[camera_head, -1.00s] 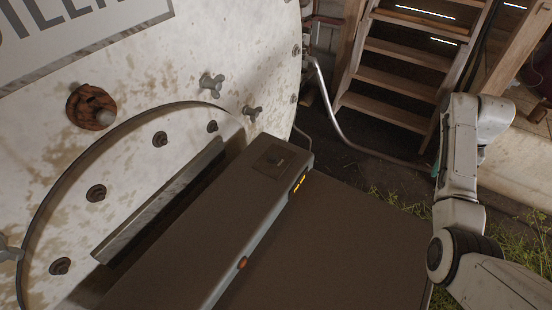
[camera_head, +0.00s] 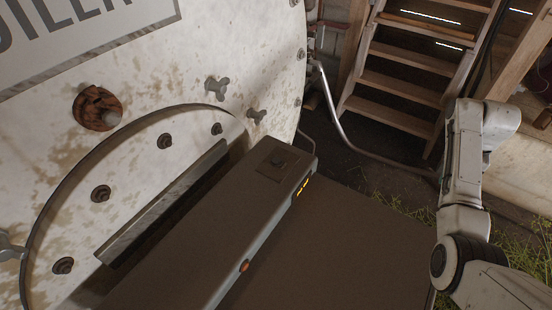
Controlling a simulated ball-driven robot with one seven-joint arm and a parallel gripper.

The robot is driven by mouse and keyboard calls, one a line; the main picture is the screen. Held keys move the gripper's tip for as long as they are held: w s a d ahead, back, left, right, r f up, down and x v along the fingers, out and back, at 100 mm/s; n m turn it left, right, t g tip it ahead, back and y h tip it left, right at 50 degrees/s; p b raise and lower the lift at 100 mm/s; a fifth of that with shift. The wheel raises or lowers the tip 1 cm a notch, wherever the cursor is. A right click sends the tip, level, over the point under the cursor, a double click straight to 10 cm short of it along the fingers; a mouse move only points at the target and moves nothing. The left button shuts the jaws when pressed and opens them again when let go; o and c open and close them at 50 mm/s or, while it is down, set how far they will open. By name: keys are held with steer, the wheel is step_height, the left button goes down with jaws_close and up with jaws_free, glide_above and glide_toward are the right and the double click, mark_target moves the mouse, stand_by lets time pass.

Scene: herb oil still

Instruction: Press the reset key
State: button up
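A long brown box (camera_head: 215,220) with a grey front edge lies along the white still. No lettering tells me which one is the reset key. My arm stands at the right, apart from the box. My gripper is not visible.
The white still drum (camera_head: 150,80) with bolts and wing nuts fills the left. A brown flat surface (camera_head: 345,245) lies in front of the box. Wooden stairs (camera_head: 405,75) stand at the back, with a bent pipe (camera_head: 335,115) beside them. Grass (camera_head: 515,240) shows at the right.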

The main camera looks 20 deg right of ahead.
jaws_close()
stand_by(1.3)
